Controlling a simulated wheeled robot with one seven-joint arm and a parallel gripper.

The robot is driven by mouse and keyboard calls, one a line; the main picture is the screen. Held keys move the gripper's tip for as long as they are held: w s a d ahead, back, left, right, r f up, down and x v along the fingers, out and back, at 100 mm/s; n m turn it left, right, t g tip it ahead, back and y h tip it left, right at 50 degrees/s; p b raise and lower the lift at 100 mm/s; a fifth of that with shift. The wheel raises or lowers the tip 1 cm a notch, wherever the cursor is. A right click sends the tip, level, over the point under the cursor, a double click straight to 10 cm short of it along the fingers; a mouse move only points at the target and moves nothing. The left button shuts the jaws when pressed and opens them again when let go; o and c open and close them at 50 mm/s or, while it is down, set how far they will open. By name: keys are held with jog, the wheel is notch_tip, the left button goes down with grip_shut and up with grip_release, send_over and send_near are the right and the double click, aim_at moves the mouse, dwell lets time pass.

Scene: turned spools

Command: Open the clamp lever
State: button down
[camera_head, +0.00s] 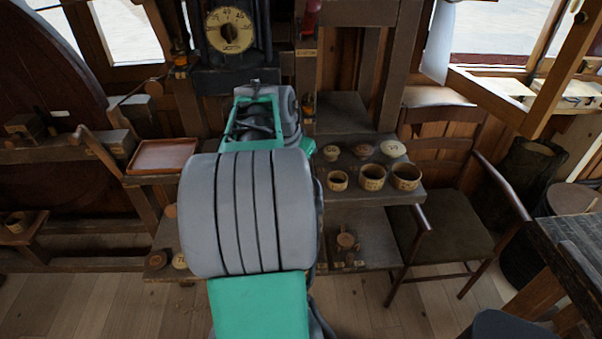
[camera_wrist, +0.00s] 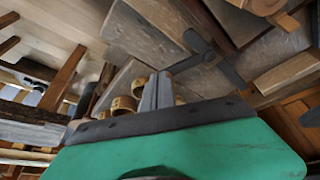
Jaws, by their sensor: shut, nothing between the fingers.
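My gripper (camera_wrist: 160,80) shows in the wrist view as two grey fingers pressed together, with nothing between them. In the head view my own arm hides the fingers.
Several small wooden cups (camera_head: 372,177) and lids stand on a shelf right of my arm. A reddish tray (camera_head: 162,156) lies on the left. A black machine with a round dial (camera_head: 229,31) stands behind. A chair (camera_head: 450,215) stands at right; wooden floor shows in front.

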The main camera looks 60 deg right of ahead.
jog(key=a+r+b, duration=0.1)
jog(key=a+r, duration=0.6)
jog(key=r, duration=0.2)
jog(key=shift+w+a+r, duration=0.15)
jog(key=shift+a+r, duration=0.05)
jog(key=shift+a, duration=0.2)
